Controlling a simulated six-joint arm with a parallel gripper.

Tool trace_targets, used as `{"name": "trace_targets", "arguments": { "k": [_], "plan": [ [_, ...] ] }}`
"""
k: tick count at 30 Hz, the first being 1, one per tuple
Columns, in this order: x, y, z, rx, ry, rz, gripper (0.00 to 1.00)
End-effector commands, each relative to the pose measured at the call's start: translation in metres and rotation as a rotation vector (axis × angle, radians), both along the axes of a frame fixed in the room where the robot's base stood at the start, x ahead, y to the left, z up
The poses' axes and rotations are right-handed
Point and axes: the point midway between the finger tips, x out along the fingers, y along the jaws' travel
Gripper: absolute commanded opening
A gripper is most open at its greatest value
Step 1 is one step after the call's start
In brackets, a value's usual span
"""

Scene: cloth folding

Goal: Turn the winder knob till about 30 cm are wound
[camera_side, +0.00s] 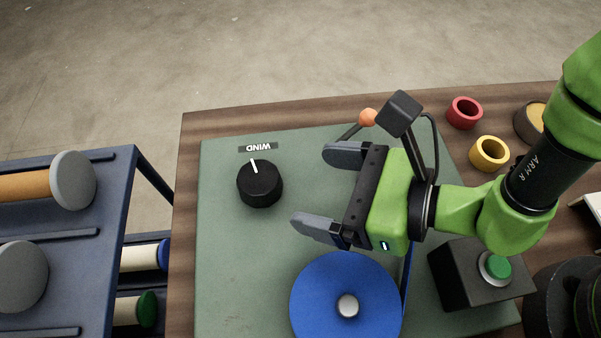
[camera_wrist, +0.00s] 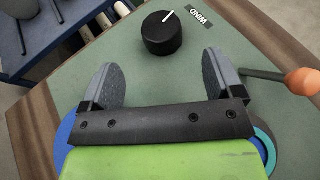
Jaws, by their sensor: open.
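The black winder knob (camera_side: 260,184) with a white pointer line stands on the green panel (camera_side: 222,270), below the "WIND" label (camera_side: 259,147). The knob also shows ahead of the fingers in the wrist view (camera_wrist: 162,34). My gripper (camera_side: 318,190) is open and empty, to the right of the knob in the side view, with its fingers pointing toward it. In the wrist view the gripper (camera_wrist: 162,82) has a clear gap between its two fingers and the knob lies beyond their tips. A blue spool (camera_side: 335,295) with a silver hub sits below the gripper in the side view.
A lever with an orange ball (camera_side: 368,117) stands near the upper finger. A black box with a green button (camera_side: 497,267) is at the right. Red (camera_side: 464,112) and yellow (camera_side: 489,152) rings lie on the wooden table. A blue rack (camera_side: 110,215) with rolls stands left.

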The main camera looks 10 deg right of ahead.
Motion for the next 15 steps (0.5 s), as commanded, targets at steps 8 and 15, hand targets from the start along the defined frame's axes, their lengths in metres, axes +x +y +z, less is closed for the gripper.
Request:
{"name": "trace_targets", "arguments": {
  "k": [8, 15],
  "plan": [
    [0.023, 0.000, 0.001, 0.024, 0.022, 0.207, 0.86],
    [0.035, -0.011, -0.001, 0.000, 0.000, 0.379, 0.86]
  ]
}}
